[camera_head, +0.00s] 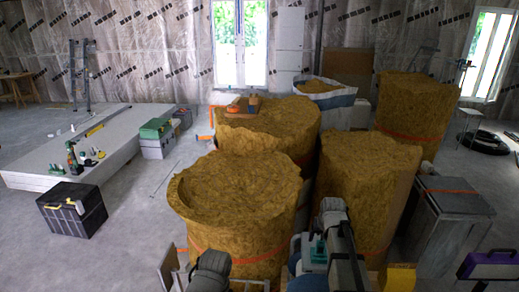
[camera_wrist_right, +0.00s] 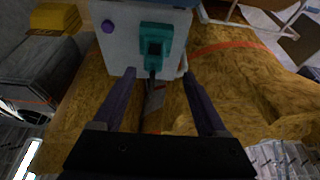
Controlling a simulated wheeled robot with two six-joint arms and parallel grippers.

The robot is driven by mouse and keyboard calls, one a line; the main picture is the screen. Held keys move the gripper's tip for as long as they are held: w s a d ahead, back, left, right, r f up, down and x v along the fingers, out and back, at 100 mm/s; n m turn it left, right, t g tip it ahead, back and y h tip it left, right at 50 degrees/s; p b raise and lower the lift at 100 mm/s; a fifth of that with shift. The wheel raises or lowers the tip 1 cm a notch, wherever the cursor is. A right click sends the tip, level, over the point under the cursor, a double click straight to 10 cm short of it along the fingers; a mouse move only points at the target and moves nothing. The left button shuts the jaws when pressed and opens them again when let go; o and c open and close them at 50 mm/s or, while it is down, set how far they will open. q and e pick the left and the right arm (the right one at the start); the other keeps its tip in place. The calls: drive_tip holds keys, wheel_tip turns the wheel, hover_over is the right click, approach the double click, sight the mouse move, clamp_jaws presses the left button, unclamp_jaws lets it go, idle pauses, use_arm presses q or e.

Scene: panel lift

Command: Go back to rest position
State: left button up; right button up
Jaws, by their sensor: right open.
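My right gripper (camera_wrist_right: 158,76) is open in the right wrist view, its two dark fingers apart with nothing held between them. A white box-like body with a teal part (camera_wrist_right: 155,42) and a purple knob lies just beyond the fingertips; I cannot tell whether they touch. In the head view my right arm rises from the bottom, in front of the insulation rolls; its fingers are not clear there. A grey link of my left arm shows at the bottom, but the left gripper does not show.
Large brown insulation rolls (camera_head: 240,205) stand close ahead, with another roll (camera_head: 365,180) to the right. A black toolbox (camera_head: 72,209) and a stack of white panels (camera_head: 100,150) are at left. A grey box (camera_head: 455,200) stands at right.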

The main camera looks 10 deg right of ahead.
drive_tip(key=s+a+f+n+g+b, duration=0.2)
drive_tip(key=s+a+f+n+b, duration=0.1)
drive_tip(key=s+a, duration=0.8)
drive_tip(key=s+a+f+n+g+b, duration=0.2)
drive_tip(key=s+a+f, duration=0.4)
drive_tip(key=s+a, duration=0.6)
drive_tip(key=a+n+b, duration=0.1)
drive_tip(key=a+b, duration=0.1)
drive_tip(key=shift+a+g, duration=0.3)
drive_tip(key=shift+f, duration=0.1)
